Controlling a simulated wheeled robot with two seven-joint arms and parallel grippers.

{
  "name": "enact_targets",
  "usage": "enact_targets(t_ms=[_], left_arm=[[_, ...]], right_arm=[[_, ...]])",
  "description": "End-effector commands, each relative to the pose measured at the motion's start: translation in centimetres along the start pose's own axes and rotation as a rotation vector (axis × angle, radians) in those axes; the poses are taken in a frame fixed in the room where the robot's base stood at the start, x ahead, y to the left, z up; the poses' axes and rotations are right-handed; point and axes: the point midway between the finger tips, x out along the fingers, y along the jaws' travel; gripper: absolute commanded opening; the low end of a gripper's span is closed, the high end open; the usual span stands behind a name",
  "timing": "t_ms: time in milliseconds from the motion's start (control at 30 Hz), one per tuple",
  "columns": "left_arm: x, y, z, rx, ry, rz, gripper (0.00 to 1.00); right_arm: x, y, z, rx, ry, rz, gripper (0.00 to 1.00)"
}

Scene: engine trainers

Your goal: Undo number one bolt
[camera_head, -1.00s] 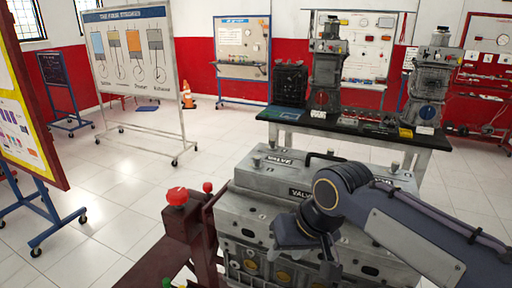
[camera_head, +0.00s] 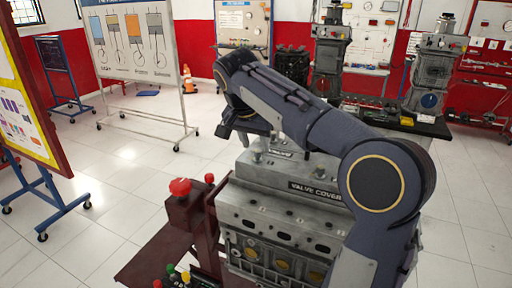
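The engine (camera_head: 285,215) is a grey block with a silver top labelled "VALVE COVER", at the lower middle of the head view. A bolt-like grey post (camera_head: 257,156) stands on its top, close to my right arm. Small number labels run along the front ledge, but they are too small to tell which bolt is number one. My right arm hides the engine's right side. My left gripper is out of view.
A dark red stand (camera_head: 186,212) with red knobs is at the engine's left. Green and yellow knobs show at the bottom edge. A whiteboard (camera_head: 133,60) stands at the back left. A table (camera_head: 425,126) with engine parts is behind.

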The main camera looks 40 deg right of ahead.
Motion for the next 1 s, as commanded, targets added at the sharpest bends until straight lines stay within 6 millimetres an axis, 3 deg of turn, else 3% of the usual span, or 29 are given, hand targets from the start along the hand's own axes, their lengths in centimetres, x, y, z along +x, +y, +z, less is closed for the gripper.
enact_targets(t_ms=[200,467,800,1000], left_arm=[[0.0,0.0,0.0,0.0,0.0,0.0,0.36],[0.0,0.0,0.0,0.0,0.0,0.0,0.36],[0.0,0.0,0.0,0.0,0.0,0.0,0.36],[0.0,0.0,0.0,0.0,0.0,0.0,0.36]], right_arm=[[2.0,0.0,0.0,0.0,0.0,0.0,0.39],[2.1,0.0,0.0,-0.001,0.0,-0.002,0.39],[2.1,0.0,0.0,-0.001,0.0,-0.002,0.0],[2.1,0.0,0.0,-0.009,0.001,-0.006,0.0]])
